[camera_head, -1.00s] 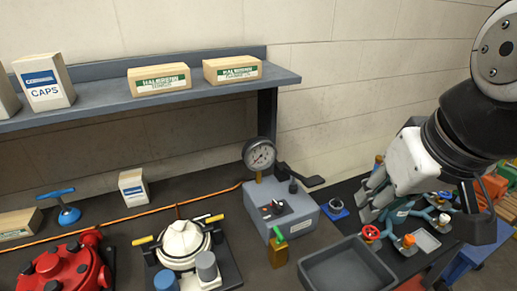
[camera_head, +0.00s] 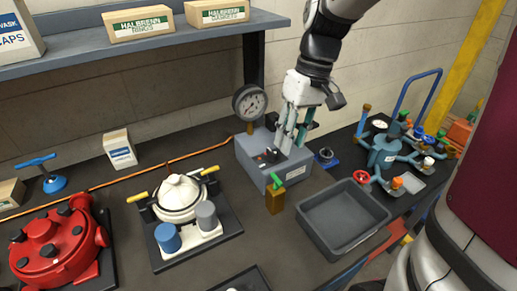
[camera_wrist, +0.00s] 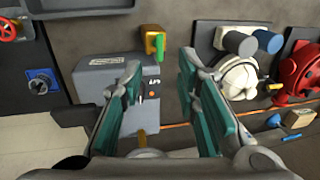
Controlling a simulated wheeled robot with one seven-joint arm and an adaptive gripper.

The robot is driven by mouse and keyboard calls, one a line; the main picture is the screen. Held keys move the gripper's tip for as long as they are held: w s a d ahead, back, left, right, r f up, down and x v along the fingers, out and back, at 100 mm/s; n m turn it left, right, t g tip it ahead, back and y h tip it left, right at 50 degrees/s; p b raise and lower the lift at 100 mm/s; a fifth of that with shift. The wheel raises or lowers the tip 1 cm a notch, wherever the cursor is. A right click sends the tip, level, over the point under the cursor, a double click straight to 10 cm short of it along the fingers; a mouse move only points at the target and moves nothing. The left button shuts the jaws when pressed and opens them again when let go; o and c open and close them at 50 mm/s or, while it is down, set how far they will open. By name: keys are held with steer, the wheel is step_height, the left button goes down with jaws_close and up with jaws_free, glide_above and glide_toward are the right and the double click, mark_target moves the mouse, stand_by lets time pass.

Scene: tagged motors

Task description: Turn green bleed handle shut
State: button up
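The green bleed handle (camera_head: 276,180) sits on a brass block (camera_head: 275,200) at the front of the grey pump box (camera_head: 262,172). In the wrist view the green handle (camera_wrist: 160,45) and brass block (camera_wrist: 152,38) appear top centre, beyond the fingertips. My gripper (camera_head: 290,143) is over the pump box, pointing down, behind the handle and a little to its right. In the wrist view my gripper (camera_wrist: 160,65) is open, its teal pads apart with nothing between them. The handle is clear of the fingers.
A pressure gauge (camera_head: 249,102) and a black lever (camera_wrist: 72,115) stand close to my gripper. A grey tray (camera_head: 343,222) lies right of the brass block. A white-domed unit (camera_head: 180,197) with blue and grey cylinders is to the left. A shelf (camera_head: 150,47) hangs behind.

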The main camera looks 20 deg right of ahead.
mark_target(280, 181)
steer(key=f, duration=0.4)
steer(key=a+f, duration=0.1)
steer(key=f, duration=0.3)
steer(key=a+f, duration=0.1)
steer(key=f, duration=0.2)
steer(key=shift+s+a+f, duration=0.15)
steer(key=shift+s+f, duration=0.1)
steer(key=shift+f, duration=0.15)
steer(key=shift+c, duration=0.3)
jaws_close()
